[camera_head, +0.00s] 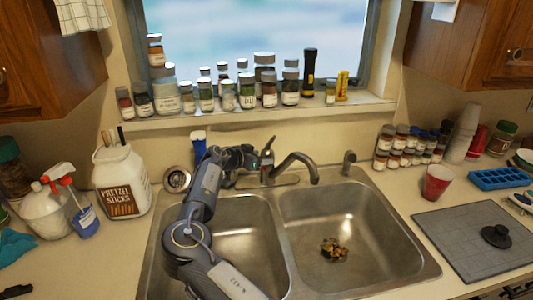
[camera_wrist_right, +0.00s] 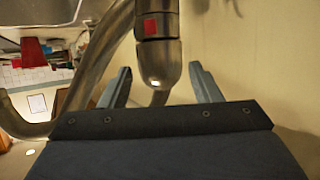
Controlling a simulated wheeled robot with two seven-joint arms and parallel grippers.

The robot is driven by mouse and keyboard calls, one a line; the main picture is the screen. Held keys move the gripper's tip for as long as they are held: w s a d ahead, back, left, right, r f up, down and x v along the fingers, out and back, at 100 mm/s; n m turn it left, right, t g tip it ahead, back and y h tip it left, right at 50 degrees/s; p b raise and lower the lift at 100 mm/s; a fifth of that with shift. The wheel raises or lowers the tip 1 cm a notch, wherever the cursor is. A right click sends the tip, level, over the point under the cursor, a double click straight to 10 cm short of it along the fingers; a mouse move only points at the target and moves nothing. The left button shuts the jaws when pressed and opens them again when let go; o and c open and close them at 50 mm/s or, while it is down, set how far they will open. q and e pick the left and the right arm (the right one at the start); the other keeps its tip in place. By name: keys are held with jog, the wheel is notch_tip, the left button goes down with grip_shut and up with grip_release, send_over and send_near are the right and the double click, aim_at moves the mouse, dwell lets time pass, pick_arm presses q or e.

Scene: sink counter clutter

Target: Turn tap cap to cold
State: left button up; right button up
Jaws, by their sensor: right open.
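The metal tap (camera_head: 290,162) stands behind the double sink, its spout curving to the right. Its upright cap (camera_head: 267,158) is at the left end of the tap. My right gripper (camera_head: 252,157) is open, just left of the cap. In the right wrist view, the rounded metal cap (camera_wrist_right: 160,65) with a red square mark (camera_wrist_right: 151,27) shows between the two spread fingers of the right gripper (camera_wrist_right: 159,75). I see no clear contact, and depth is hard to judge. My left gripper is not in view.
My right arm crosses the left sink basin (camera_head: 250,240). Food scraps (camera_head: 333,250) lie in the right basin. A pretzel jar (camera_head: 122,182) and spray bottle (camera_head: 80,210) stand left. Spice jars line the windowsill (camera_head: 215,122). A red cup (camera_head: 436,183) stands right.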

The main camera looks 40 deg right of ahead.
aim_at(265, 156)
jog(key=p+x, duration=0.1)
jog(key=x, duration=0.3)
jog(key=c, duration=0.7)
jog(key=n+t+b, duration=0.1)
jog(key=t+b, duration=0.1)
jog(key=b, duration=0.2)
jog(key=n+t+y+b, duration=0.1)
jog(key=n+b, duration=0.1)
jog(key=b, duration=0.2)
jog(key=shift+s+d+f+t+b, duration=0.1)
jog(key=shift+s+f+t+b, duration=0.1)
jog(key=shift+t+b, duration=0.15)
jog(key=shift+w+r+n+t+y+b, duration=0.15)
jog(key=shift+n+t+y+b, duration=0.2)
jog(key=shift+n+t, duration=0.25)
jog(key=shift+r, duration=0.15)
